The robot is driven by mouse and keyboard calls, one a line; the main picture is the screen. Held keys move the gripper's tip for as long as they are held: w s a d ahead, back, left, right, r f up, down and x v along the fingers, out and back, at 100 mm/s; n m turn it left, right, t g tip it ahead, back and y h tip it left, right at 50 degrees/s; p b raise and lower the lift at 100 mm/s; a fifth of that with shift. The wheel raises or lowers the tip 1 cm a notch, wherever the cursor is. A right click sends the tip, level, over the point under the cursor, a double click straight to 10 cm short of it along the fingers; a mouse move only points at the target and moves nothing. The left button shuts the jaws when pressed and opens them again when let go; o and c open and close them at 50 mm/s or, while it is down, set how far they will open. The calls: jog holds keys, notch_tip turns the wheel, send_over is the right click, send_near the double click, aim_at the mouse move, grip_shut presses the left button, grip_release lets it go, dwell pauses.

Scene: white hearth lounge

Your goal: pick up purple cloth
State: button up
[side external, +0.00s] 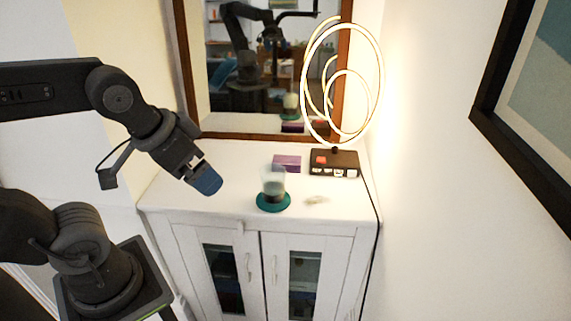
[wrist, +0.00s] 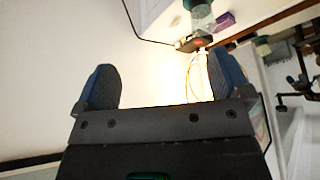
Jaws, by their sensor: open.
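A small purple block-like thing (side external: 287,163), which looks like the folded purple cloth, lies on the white cabinet top near the mirror. It also shows in the wrist view (wrist: 225,20) at the top right. My gripper (side external: 207,181) is over the left part of the cabinet top, to the left of the purple thing and apart from it. In the wrist view my gripper's two blue-padded fingers (wrist: 165,85) are wide apart with nothing between them. My gripper is open and empty.
A mirror (side external: 265,136) rises behind. The cabinet top's left part is clear.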

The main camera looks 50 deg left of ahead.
jog(key=w+a+r+m+g, duration=0.1)
jog(key=w+a+r+m, duration=0.2)
jog(key=w, duration=0.9)
jog(key=m+g+h, duration=0.1)
jog(key=m+g, duration=0.2)
jog(key=m, duration=0.3)
send_over(287, 160)
jog(key=s+a, duration=0.1)
notch_tip(287, 160, down, 16)
jog(key=f, duration=0.9)
jog(key=w+d+f, duration=0.1)
jog(key=f, duration=0.4)
jog(key=shift+c, duration=0.4)
